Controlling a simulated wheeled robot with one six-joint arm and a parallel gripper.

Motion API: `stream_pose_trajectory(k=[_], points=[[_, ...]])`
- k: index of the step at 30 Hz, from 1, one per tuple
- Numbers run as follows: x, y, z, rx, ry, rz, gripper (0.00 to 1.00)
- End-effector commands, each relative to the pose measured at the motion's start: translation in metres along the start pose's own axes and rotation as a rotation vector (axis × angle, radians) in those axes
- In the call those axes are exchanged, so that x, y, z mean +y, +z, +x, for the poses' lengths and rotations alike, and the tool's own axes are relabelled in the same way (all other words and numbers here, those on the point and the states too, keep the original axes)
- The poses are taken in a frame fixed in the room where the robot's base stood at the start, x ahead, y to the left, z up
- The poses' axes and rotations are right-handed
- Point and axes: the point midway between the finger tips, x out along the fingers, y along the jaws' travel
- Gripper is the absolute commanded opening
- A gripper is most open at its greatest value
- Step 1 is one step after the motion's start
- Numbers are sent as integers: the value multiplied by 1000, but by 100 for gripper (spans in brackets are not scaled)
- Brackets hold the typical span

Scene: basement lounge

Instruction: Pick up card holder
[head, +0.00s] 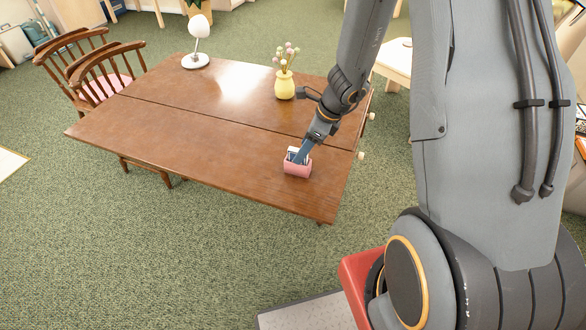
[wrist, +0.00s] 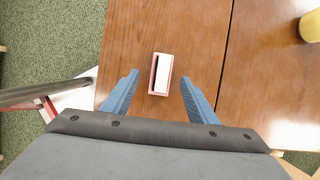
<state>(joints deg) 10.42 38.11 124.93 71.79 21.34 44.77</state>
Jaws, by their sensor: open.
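The card holder (head: 297,169) is a small pink box with white cards in it. It stands on the wooden table (head: 200,130) near the table's right front corner. In the wrist view the card holder (wrist: 153,76) lies ahead of and between the two blue fingers of my gripper (wrist: 158,92). The fingers are apart, with a clear gap on each side of the holder. In the head view my gripper (head: 303,151) is just above and behind the holder, and its fingers cover part of the holder's top. I cannot tell the exact height between them.
A yellow vase with flowers (head: 285,85) stands farther back on the table, and it shows at the wrist view's upper right (wrist: 311,27). A white lamp (head: 198,45) stands at the far left. Wooden chairs (head: 104,77) are beyond the left side. The table's middle is clear.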

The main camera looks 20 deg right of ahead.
Motion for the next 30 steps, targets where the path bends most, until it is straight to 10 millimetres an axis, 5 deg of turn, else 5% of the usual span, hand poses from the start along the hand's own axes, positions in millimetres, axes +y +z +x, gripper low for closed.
stream_pose_trajectory(k=[21,30], points=[[-5,-13,67,1,-7,26,53],[-6,-12,74,0,-8,23,53]])
